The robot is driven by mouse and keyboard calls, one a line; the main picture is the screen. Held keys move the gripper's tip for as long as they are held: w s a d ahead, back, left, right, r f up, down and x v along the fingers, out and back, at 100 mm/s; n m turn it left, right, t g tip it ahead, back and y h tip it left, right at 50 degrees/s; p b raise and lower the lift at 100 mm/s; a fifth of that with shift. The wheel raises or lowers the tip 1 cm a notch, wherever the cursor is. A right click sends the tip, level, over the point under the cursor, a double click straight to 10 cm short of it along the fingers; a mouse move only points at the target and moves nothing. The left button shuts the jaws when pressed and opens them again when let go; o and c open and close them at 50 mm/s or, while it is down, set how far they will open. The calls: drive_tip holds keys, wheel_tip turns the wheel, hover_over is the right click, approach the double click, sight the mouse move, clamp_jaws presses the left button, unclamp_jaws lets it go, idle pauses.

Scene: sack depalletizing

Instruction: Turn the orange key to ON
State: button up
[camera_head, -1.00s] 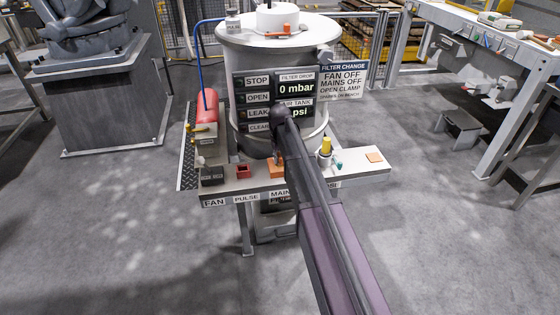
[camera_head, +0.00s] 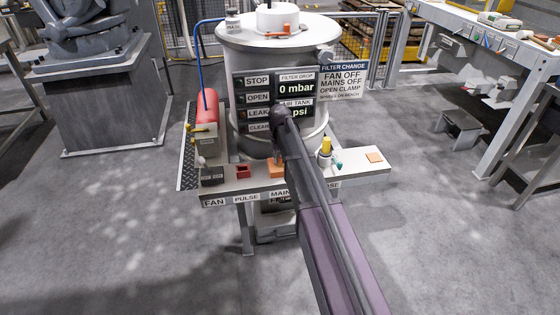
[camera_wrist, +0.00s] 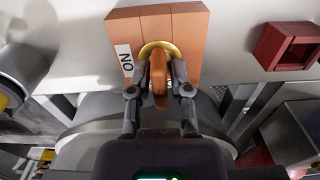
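The orange switch block (camera_wrist: 185,30) fills the top middle of the wrist view, with a white ON label (camera_wrist: 124,64) on its left part. The orange key (camera_wrist: 159,78) stands out from a brass ring on the block, its flat grip upright in the picture. My gripper (camera_wrist: 160,72) has one finger on each side of the key, close to it. I cannot tell whether the fingers touch it. In the head view the orange block (camera_head: 276,171) sits on the grey shelf above the MAIN label, partly behind my arm. The key is hidden there.
A red box (camera_wrist: 287,46) is beside the block, and a dark box (camera_head: 212,176) stands farther along the shelf (camera_head: 358,168). A yellow-topped part (camera_head: 326,147) stands right of my arm. The white filter vessel (camera_head: 262,50) with its 0 mbar panel rises behind.

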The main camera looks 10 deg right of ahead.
drive_tip(key=o, duration=0.4)
drive_tip(key=shift+f, duration=0.1)
drive_tip(key=shift+o, duration=0.2)
drive_tip(key=shift+m, duration=0.7)
drive_tip(key=shift+n, duration=0.6)
